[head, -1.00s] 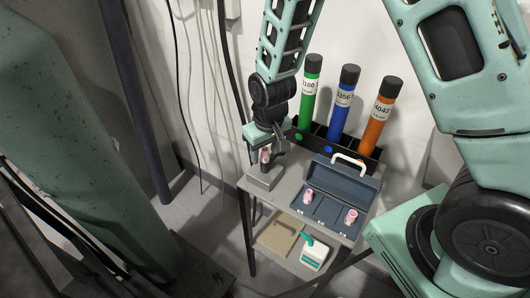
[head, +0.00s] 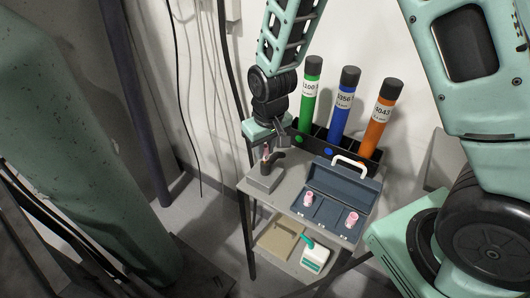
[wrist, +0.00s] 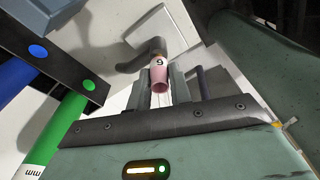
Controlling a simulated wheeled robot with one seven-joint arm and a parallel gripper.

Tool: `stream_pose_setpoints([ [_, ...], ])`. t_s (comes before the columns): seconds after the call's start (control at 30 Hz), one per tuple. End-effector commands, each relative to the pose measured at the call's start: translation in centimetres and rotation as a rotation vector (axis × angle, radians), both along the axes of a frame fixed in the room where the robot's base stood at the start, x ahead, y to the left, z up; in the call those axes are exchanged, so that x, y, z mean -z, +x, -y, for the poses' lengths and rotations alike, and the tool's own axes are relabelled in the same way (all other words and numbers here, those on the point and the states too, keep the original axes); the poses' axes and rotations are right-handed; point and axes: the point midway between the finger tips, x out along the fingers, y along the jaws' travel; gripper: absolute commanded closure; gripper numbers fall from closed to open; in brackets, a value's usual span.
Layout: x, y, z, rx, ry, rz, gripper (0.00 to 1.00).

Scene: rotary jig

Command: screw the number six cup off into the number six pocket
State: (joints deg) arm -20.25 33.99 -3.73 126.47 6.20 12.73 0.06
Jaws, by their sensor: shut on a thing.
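The pink number six cup (wrist: 160,76) sits on the brass collar of the dark, bent torch neck (wrist: 135,58) in the wrist view. Its mark reads upside down, like a 9. My gripper (wrist: 161,88) is shut on it, one finger on each side. In the head view the cup (head: 266,153) is a small pink patch under my gripper (head: 276,141), at the grey jig block (head: 264,180). The open blue-grey case (head: 333,236) has pockets. Pink cups stand in the left pocket (head: 307,198) and right pocket (head: 351,219); the middle one looks empty. Pocket numbers are unreadable.
A black rack (head: 310,142) with green, blue and orange tubes stands behind the case. The case's lid is raised, with a white handle (head: 349,164). A lower shelf holds a white and green bottle (head: 315,259). A wall is close behind.

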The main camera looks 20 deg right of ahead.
Motion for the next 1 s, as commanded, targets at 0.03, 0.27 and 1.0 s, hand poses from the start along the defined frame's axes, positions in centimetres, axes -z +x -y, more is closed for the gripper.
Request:
stream_pose_setpoints([
  [0.03, -0.6, 0.0, 0.0, -0.001, 0.002, 0.004, 1.0],
  [0.27, -4.1, 0.1, 0.0, -0.001, 0.002, 0.006, 1.0],
  [1.0, -8.4, 0.0, 0.2, -0.62, 0.002, -0.002, 1.0],
])
